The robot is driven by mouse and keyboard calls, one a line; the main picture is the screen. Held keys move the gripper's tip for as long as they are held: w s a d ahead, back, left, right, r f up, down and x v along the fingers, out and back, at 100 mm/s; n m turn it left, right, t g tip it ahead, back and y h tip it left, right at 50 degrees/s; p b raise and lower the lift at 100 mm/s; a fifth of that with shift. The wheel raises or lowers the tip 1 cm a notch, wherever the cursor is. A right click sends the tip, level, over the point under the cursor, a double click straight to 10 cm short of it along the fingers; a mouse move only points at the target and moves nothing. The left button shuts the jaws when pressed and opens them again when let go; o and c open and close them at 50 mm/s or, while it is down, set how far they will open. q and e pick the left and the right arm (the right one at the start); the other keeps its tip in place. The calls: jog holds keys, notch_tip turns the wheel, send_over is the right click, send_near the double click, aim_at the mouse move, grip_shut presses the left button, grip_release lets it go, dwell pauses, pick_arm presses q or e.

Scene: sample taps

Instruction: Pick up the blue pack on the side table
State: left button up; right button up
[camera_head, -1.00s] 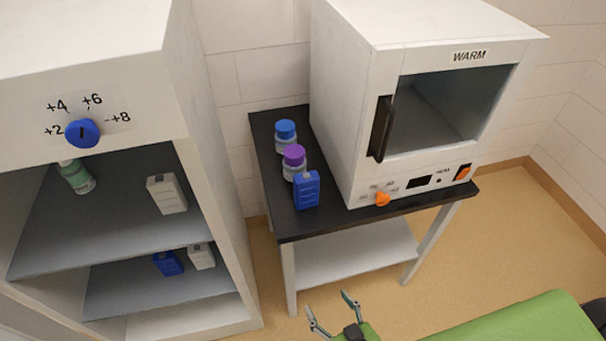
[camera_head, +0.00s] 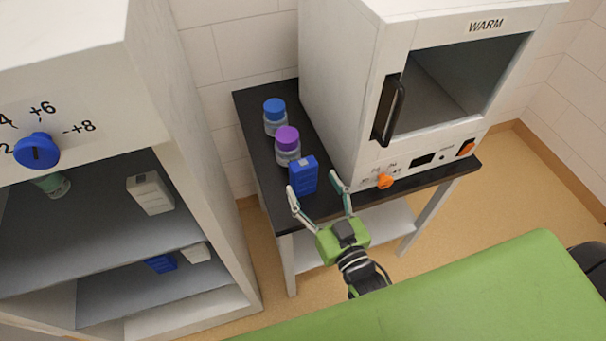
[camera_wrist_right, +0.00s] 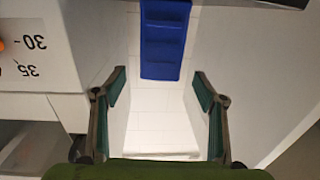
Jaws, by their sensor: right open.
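The blue pack (camera_head: 303,175) stands upright on the black top of the side table (camera_head: 262,172), near its front edge. It also shows at the top of the right wrist view (camera_wrist_right: 164,40), ahead of the fingertips. My right gripper (camera_head: 315,188) is open and empty, with its fingers pointing at the pack from the front. In the right wrist view the open fingers (camera_wrist_right: 159,88) are apart, and the pack lies beyond them, roughly centred between them. My left gripper is not in view.
A purple-capped bottle (camera_head: 287,146) stands just behind the pack, and a blue-capped bottle (camera_head: 275,117) behind that. The warm cabinet (camera_head: 350,100) stands close on the right, with an orange knob (camera_head: 385,181). An open shelf cabinet (camera_head: 195,180) stands at the left.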

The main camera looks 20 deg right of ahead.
aim_at(306, 175)
jog(key=shift+w+a+f+p, duration=0.1)
jog(key=shift+w+a+p, duration=0.1)
jog(key=shift+w, duration=0.85)
jog(key=shift+w+a+p, duration=0.1)
jog(key=shift+w+p, duration=0.15)
jog(key=shift+w, duration=0.75)
jog(key=shift+w+a+f+p, duration=0.1)
jog(key=shift+w+p, duration=0.1)
jog(key=shift+w, duration=0.85)
jog(key=shift+r, duration=0.1)
jog(key=shift+c, duration=0.3)
jog(key=c, duration=1.3)
